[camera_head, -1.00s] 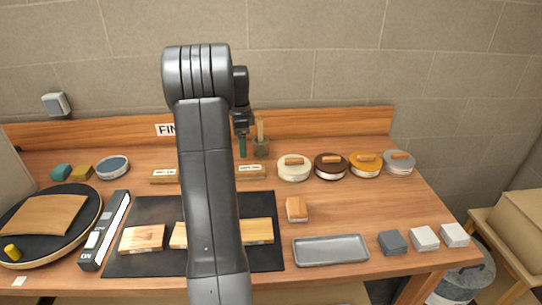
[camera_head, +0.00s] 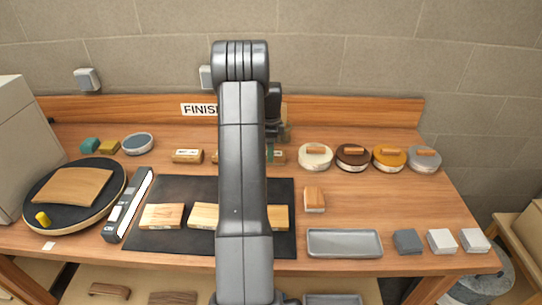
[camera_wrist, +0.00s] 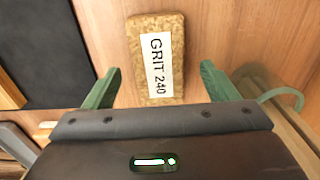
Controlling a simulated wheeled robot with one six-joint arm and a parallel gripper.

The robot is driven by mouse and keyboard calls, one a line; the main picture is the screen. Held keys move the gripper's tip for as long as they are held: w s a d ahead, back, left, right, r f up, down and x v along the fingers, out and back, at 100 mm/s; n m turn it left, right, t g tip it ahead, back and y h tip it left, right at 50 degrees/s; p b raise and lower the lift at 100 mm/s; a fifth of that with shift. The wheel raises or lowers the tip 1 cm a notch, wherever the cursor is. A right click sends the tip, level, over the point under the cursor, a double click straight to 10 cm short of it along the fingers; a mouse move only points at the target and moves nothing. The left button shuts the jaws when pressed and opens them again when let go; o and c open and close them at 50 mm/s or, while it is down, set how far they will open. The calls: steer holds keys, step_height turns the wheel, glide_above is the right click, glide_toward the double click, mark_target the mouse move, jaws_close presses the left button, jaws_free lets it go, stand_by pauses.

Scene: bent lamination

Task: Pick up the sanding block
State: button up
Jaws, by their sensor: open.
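A sanding block (camera_wrist: 157,62) with a cork-like brown surface and a white label reading GRIT 240 lies on the wooden bench in the wrist view. My gripper (camera_wrist: 155,85) is open, with one green finger on each side of the block's lower end and a gap to each side. In the head view, my gripper (camera_head: 270,152) is low at the back of the bench, mostly hidden behind my arm. A labelled block (camera_head: 279,157) shows just right of its fingers. Other labelled blocks (camera_head: 187,156) lie further left, one partly hidden by my arm.
A dark mat (camera_head: 150,190) with several wooden pieces lies in front. A grey tray (camera_head: 344,243), a small wooden block (camera_head: 314,199) and several round lidded tins (camera_head: 315,157) stand to the right.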

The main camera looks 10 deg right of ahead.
steer(key=shift+f+p, duration=0.3)
steer(key=shift+f, duration=1.25)
steer(key=shift+s, duration=0.1)
steer(key=shift+c, duration=0.4)
steer(key=c, duration=1)
steer(key=shift+r, duration=0.1)
step_height(320, 180, up, 10)
steer(key=shift+f+b, duration=0.1)
steer(key=shift+b, duration=1)
